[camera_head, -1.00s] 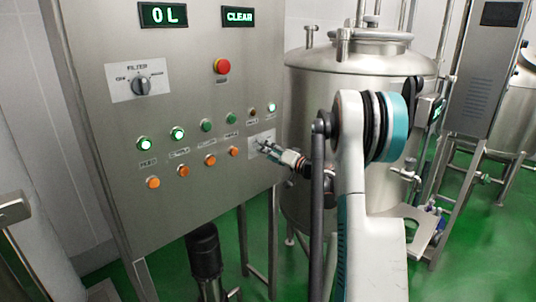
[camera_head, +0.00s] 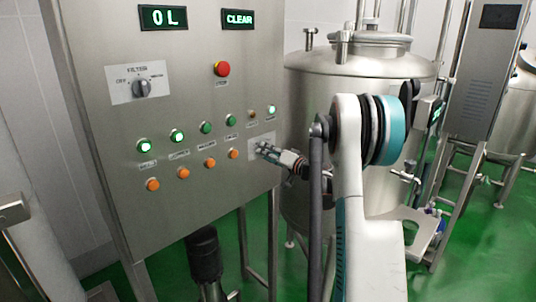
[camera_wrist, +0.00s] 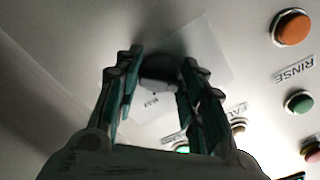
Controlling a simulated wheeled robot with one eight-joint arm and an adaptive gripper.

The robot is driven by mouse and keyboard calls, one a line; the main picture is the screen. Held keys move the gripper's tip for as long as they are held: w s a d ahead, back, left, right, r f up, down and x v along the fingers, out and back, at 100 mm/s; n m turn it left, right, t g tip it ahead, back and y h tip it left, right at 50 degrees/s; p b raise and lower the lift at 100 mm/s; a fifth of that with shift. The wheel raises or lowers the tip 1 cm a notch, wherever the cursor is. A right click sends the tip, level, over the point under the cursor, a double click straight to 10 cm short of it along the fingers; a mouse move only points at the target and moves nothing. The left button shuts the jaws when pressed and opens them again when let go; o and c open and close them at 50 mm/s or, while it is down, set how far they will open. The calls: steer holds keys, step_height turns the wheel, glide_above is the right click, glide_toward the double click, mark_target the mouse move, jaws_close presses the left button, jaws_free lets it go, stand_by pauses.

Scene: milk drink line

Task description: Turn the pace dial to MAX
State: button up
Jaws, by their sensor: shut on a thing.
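The pace dial (camera_wrist: 160,68) is a dark round knob on a pale plate, seen in the wrist view between the two fingers of my gripper (camera_wrist: 160,75). In the head view the plate (camera_head: 262,139) sits at the lower right of the steel control panel (camera_head: 130,205). My gripper (camera_head: 263,150) covers the dial there, so its pointer setting cannot be told.
A filter selector (camera_head: 142,87) sits at the panel's upper left, with a red stop button (camera_head: 222,69) to its right. Green and orange buttons run in rows left of the dial. Displays above read "0 L" and "CLEAR". A steel tank (camera_head: 340,95) stands close behind my arm.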

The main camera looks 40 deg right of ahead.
steer(key=m, duration=1.1)
steer(key=r+m, duration=0.1)
steer(key=m, duration=0.5)
steer(key=shift+m, duration=0.5)
steer(key=o, duration=1)
steer(key=shift+w+f, duration=0.1)
steer(key=shift+w, duration=0.05)
steer(key=shift+s, duration=0.2)
